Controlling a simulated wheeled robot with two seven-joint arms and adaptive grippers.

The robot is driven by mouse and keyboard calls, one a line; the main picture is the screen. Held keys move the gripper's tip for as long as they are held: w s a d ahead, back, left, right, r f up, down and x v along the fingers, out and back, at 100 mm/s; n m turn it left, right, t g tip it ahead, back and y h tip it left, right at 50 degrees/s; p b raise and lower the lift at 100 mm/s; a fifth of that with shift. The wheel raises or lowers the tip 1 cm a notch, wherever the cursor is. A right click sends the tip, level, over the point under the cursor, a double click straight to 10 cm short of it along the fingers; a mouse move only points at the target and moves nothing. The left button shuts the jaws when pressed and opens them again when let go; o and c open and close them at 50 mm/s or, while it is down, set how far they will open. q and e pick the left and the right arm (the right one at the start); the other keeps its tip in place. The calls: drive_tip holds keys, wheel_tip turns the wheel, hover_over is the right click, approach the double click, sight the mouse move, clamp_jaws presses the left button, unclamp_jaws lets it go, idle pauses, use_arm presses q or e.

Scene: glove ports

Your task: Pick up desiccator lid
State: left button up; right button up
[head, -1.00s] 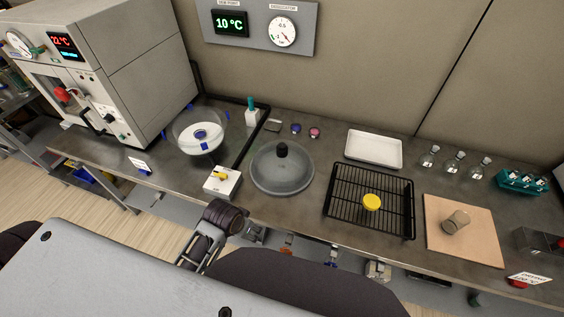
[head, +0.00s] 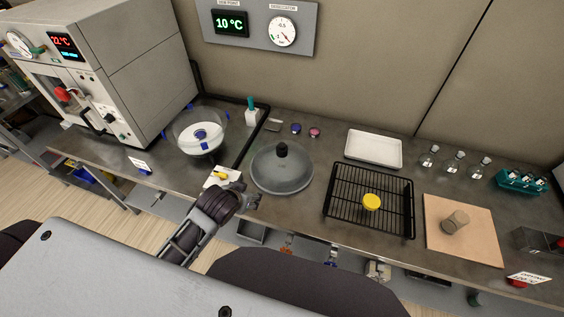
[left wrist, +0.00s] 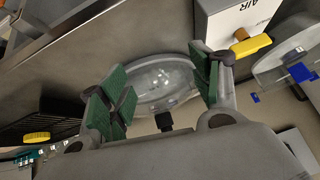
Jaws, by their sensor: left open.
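The desiccator lid (head: 282,172) is a clear grey dome with a black knob on top. It lies on the bench in the middle of the head view. In the left wrist view the lid (left wrist: 160,82) shows between and beyond the fingers, its black knob pointing down in the picture. My left gripper (head: 250,197) is open and empty at the bench's front edge, just left of and nearer than the lid, apart from it. Its green-padded fingers (left wrist: 160,92) stand wide apart in the left wrist view. My right gripper is not in view.
A white AIR box (head: 222,177) with a yellow valve handle stands by my left gripper, partly hidden. The glass desiccator bowl (head: 183,143) stands behind it. A black wire rack (head: 345,205) with a yellow cap (head: 371,202) lies right of the lid. A white tray (head: 374,149) lies behind.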

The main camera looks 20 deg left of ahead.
use_arm(q)
drive_tip(key=w+r+t+h, duration=0.1)
drive_tip(key=w+t, duration=0.1)
drive_tip(key=w, duration=0.2)
drive_tip(key=w+r+m+t+h, duration=0.1)
drive_tip(key=w+r+t, duration=0.1)
drive_tip(key=w, duration=0.2)
drive_tip(key=w+r+t+h, duration=0.1)
drive_tip(key=w+t, duration=0.1)
drive_tip(key=w, duration=0.2)
drive_tip(key=shift+a+r+m, duration=0.1)
drive_tip(key=shift+r+m, duration=0.3)
drive_tip(key=shift+w+r+m+t+h, duration=0.15)
drive_tip(key=shift+w+r+m+h, duration=0.2)
drive_tip(key=shift+h, duration=0.25)
drive_tip(key=shift+w+r+m+t+h, duration=0.15)
drive_tip(key=shift+w+r+m+h, duration=0.1)
drive_tip(key=shift+w+m+h, duration=0.3)
drive_tip(key=shift+w+r+m+h, duration=0.2)
drive_tip(key=shift+m+h, duration=0.3)
drive_tip(key=shift+h, duration=0.45)
drive_tip(key=a+m+g+h, duration=0.1)
drive_tip(key=s+a+m+g+h, duration=0.1)
drive_tip(key=a+m+g+h, duration=0.1)
drive_tip(key=g+h, duration=0.1)
drive_tip(key=shift+s+a, duration=0.25)
drive_tip(key=shift+a, duration=0.05)
drive_tip(key=shift+w+d, duration=0.1)
